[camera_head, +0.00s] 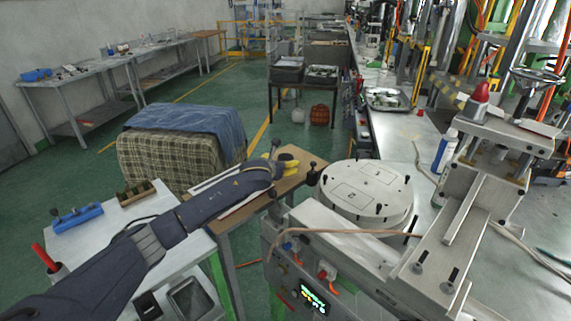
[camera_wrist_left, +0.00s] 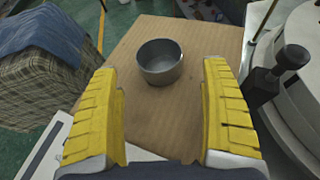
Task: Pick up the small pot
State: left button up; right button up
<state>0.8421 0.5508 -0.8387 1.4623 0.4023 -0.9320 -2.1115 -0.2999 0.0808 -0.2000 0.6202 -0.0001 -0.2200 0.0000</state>
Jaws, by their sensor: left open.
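The small pot (camera_wrist_left: 160,62) is a grey metal cup with an open top. It stands upright on a brown wooden board (camera_wrist_left: 195,42), seen in the left wrist view. My left gripper (camera_wrist_left: 162,112) has yellow ridged fingers. They are open and wide apart, with nothing between them, and the pot lies ahead of the gap, apart from both fingers. In the head view my left gripper (camera_head: 289,168) is over the wooden board (camera_head: 302,155). There the pot is hard to make out near the fingers. My right gripper is in neither view.
A round white machine plate (camera_head: 366,186) with black knobs stands right of the board. A black knob (camera_wrist_left: 291,56) is close to the right finger. A cloth-covered box (camera_head: 180,140) is to the left. A white table (camera_head: 120,250) with tools lies under my left arm.

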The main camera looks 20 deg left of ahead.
aim_at(288, 158)
pick_arm(q)
jog(key=shift+x, duration=2.65)
jog(key=shift+w+r, duration=0.1)
jog(key=shift+r, duration=0.1)
jog(key=shift+c, duration=0.2)
jog(key=c, duration=1.3)
